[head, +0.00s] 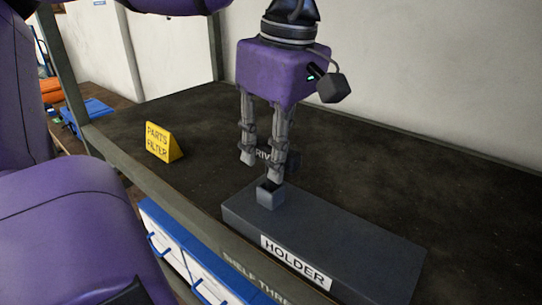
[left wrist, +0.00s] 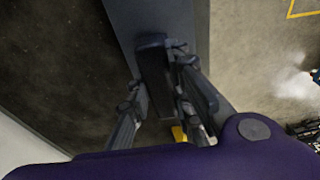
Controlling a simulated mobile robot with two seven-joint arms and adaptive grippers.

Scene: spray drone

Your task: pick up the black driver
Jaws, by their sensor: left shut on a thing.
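My left gripper (head: 263,168) points down over the left end of the grey holder (head: 350,250), its fingers shut on the black driver (head: 263,154). Part of the driver's lettering shows between the fingers, which hide the rest. In the left wrist view the driver (left wrist: 153,75) is a long dark bar between the fingers of my left gripper (left wrist: 160,125). A small square grey socket (head: 270,197) stands on the holder just below the fingertips. I cannot tell whether the driver touches it. My right gripper is not in view.
A yellow sign reading PARTS FILTER (head: 163,142) stands on the dark shelf (head: 440,190), left of the gripper. Blue and white boxes (head: 190,260) sit below the shelf's front edge. A pale wall closes the back. The shelf right of the holder is clear.

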